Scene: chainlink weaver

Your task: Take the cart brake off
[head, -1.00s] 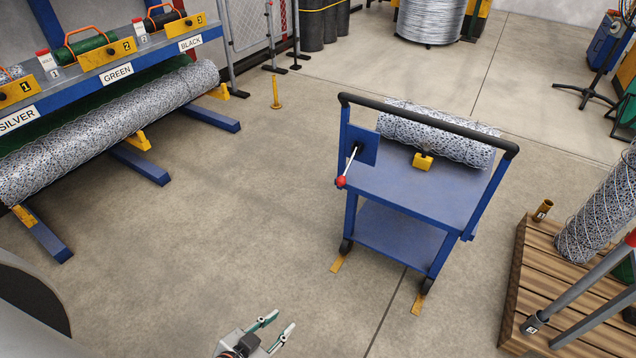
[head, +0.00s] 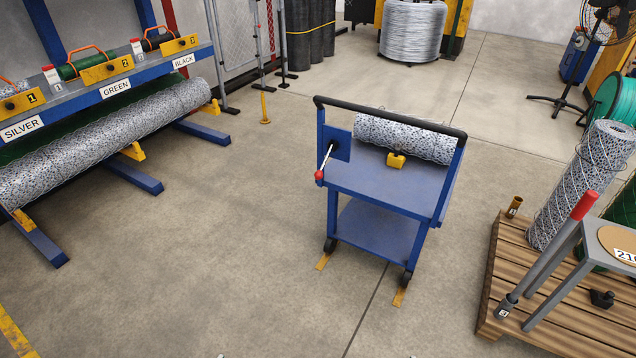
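The blue cart (head: 385,190) stands on the concrete floor at the centre right, with a black push bar (head: 390,117) along its near top. A brake lever with a red knob (head: 319,175) hangs down and to the left from a blue plate (head: 337,143) on the cart's left side. A silver mesh roll (head: 400,136) lies on the cart behind a yellow block (head: 396,160). Neither of my grippers shows clearly; only tiny specks show at the bottom edge.
A blue rack (head: 110,85) with mesh rolls and labels stands at the left, its feet reaching onto the floor. A wooden pallet (head: 560,290) with upright rolls and a grey stand (head: 570,260) is at the right.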

